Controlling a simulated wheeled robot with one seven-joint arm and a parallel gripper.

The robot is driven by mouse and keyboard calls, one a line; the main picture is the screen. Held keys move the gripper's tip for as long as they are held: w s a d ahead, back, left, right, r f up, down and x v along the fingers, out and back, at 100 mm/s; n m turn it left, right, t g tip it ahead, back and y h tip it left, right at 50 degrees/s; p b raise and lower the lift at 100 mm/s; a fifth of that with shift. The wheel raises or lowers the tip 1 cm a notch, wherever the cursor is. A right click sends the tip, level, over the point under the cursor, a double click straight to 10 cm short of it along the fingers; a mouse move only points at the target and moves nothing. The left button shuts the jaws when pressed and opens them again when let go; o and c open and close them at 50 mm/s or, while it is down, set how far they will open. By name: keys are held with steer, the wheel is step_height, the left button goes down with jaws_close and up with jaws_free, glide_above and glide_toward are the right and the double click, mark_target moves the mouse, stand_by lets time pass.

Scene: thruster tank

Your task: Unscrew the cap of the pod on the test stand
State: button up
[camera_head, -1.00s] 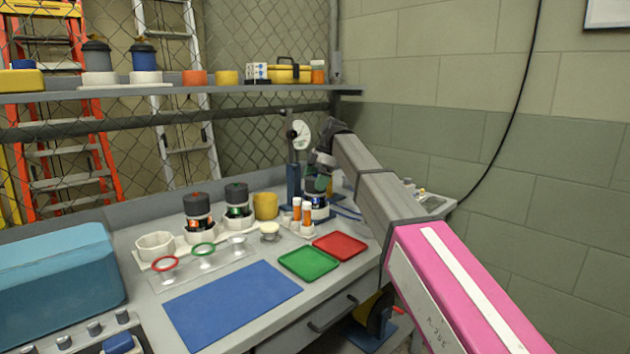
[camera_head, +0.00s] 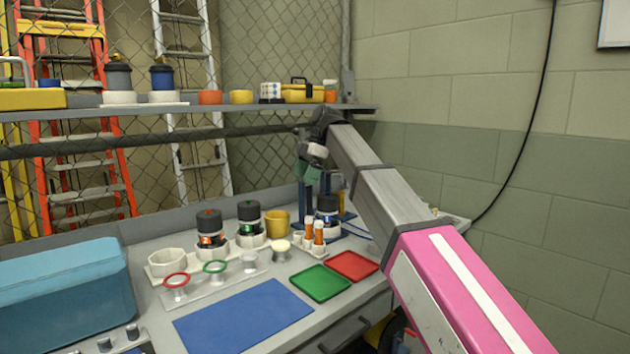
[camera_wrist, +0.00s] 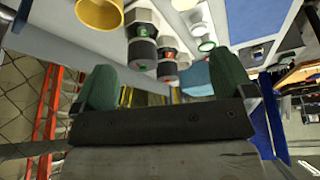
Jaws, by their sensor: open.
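The pod on the test stand (camera_head: 328,205) is upright, with a dark top and a blue-marked lower part. The blue stand (camera_head: 311,185) rises behind it. My gripper (camera_head: 308,172) is above and slightly left of this pod, apart from it. In the wrist view, the two green fingers of my gripper (camera_wrist: 166,85) are wide apart with nothing held between them. The stand's pod is not clearly visible in the wrist view. I cannot tell from here whether its cap is loosened.
Two dark-capped pods, orange-marked (camera_head: 210,229) and green-marked (camera_head: 249,219), stand in white holders beside a yellow cup (camera_head: 277,224). Orange vials (camera_head: 314,232), a green tray (camera_head: 320,283), a red tray (camera_head: 352,265) and a blue mat (camera_head: 243,318) occupy the bench. A shelf (camera_head: 230,108) runs behind.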

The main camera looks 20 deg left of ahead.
steer(key=s, duration=0.1)
steer(key=m+t+y, duration=0.1)
steer(key=m+t, duration=0.2)
steer(key=m, duration=0.6)
glide_above(327, 201)
steer(key=w+d, duration=0.3)
steer(key=f, duration=0.2)
steer(key=x, duration=1)
steer(key=shift+w+a, duration=0.15)
steer(key=shift+a, duration=0.1)
steer(key=c, duration=0.9)
steer(key=o, duration=0.4)
steer(key=c, duration=0.3)
